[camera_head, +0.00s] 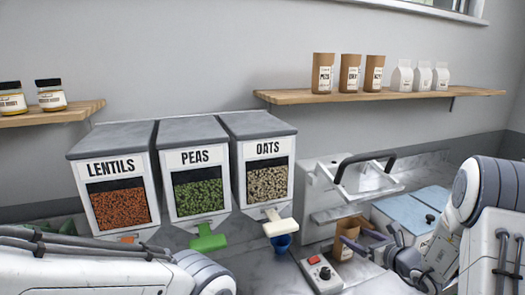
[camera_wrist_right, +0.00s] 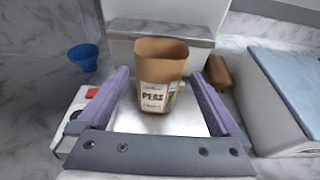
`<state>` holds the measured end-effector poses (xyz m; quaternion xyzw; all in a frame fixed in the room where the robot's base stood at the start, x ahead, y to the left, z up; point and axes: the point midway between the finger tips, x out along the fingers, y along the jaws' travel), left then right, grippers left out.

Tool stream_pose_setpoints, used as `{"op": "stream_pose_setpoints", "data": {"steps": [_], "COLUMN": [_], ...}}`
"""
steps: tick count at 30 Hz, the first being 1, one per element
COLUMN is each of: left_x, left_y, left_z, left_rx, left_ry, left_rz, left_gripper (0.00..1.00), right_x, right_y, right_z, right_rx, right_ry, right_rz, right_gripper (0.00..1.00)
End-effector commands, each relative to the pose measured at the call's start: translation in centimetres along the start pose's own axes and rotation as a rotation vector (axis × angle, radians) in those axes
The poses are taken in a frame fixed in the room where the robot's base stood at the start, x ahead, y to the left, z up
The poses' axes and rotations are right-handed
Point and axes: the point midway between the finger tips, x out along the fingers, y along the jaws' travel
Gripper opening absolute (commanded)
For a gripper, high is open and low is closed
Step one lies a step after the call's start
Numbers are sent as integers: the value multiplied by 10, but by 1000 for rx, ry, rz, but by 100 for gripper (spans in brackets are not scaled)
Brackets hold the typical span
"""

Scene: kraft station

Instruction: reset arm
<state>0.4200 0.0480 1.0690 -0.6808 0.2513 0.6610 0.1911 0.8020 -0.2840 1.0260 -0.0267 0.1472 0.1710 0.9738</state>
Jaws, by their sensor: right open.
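My right gripper (camera_head: 353,235) is open at the lower right of the head view. Its two purple fingers stand apart on either side of a brown paper bag labelled PEAS (camera_wrist_right: 161,75). In the right wrist view, a gap shows between the bag and each finger (camera_wrist_right: 160,73). The bag stands upright, open at the top, on a metal plate in front of the sealing machine (camera_head: 325,195). My left arm shows at the lower left of the head view, but its gripper is out of sight.
LENTILS (camera_head: 118,205), PEAS (camera_head: 198,188) and OATS (camera_head: 268,180) dispensers stand along the wall. A blue cup (camera_head: 282,244) is under the oats spout. A control box with a red switch (camera_head: 322,272) and a blue-lidded box (camera_head: 412,207) flank the right gripper. Shelves hang above.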

Motion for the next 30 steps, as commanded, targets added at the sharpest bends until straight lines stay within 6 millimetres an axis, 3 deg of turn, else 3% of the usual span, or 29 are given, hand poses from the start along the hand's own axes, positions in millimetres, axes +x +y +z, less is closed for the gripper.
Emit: {"op": "stream_pose_setpoints", "data": {"steps": [5, 25, 26, 27, 30], "left_x": [9, -22, -10, -26, -9], "left_y": [-1, 2, 1, 2, 1], "left_z": [0, -1, -1, -1, -1], "left_rx": [0, 0, 0, 0, 0], "left_ry": [0, 0, 1, -1, 0], "left_rz": [0, 0, 0, 0, 0], "left_gripper": [100, 100, 100, 100, 100], "right_x": [-34, 91, 91, 86, 68], "right_y": [-1, 2, 1, 0, -1], "right_z": [-1, 0, -9, 6, -1], "right_rx": [1, 0, 1, 1, 1], "right_ry": [-2, -1, 0, -1, 0], "right_rz": [-4, 3, 1, 0, -3], "right_gripper": [100, 100, 100, 100, 100]}}
